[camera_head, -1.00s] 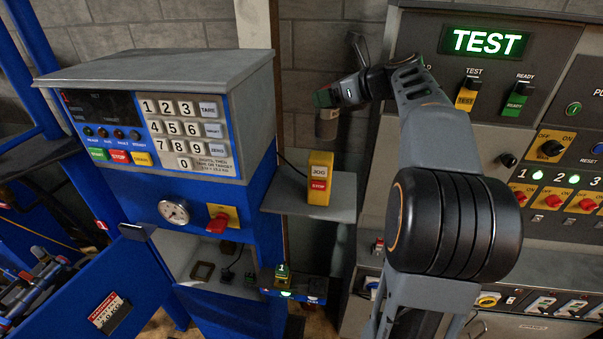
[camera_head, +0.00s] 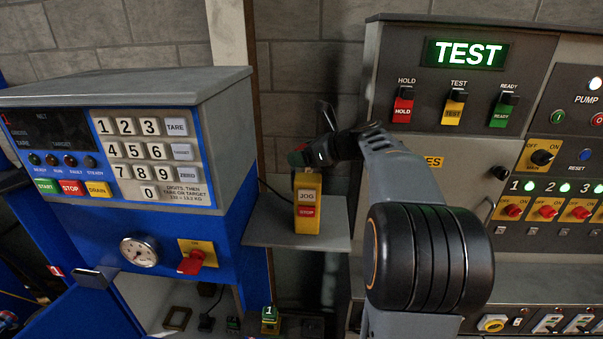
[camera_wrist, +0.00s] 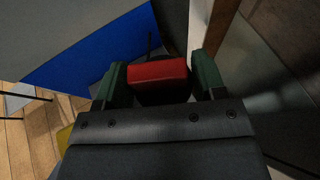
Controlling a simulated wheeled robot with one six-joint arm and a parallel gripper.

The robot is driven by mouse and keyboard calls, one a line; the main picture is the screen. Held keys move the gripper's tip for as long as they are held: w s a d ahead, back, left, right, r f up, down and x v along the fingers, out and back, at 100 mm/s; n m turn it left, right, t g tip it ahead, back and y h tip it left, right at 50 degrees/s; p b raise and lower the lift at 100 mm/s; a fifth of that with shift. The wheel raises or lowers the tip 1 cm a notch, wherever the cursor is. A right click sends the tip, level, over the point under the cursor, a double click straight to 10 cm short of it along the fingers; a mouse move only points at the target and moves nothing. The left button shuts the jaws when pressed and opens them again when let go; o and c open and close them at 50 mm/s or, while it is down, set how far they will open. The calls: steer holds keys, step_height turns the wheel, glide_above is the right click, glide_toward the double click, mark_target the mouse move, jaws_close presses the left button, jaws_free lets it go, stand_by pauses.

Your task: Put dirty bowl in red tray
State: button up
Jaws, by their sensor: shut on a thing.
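No bowl and no red tray can be made out in either view. In the head view my gripper (camera_head: 299,158) is just above a yellow box (camera_head: 307,222) with JOG and STOP buttons; I cannot tell whether it touches the box. In the wrist view the two dark green fingers of my gripper (camera_wrist: 160,80) are on either side of a red block-like thing (camera_wrist: 158,73). They are shut on it. Its lower part is hidden, and I cannot tell what it is.
The yellow box stands on a grey shelf (camera_head: 272,235) between a blue scale cabinet (camera_head: 226,250) with a keypad and a grey control panel (camera_head: 400,55) with a lit TEST sign. An open bay (camera_head: 140,290) is below the scale's dial.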

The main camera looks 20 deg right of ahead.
mark_target(303, 168)
steer(key=shift+f, duration=2)
steer(key=shift+f, duration=0.1)
steer(key=o, duration=1.1)
steer(key=shift+c, duration=0.2)
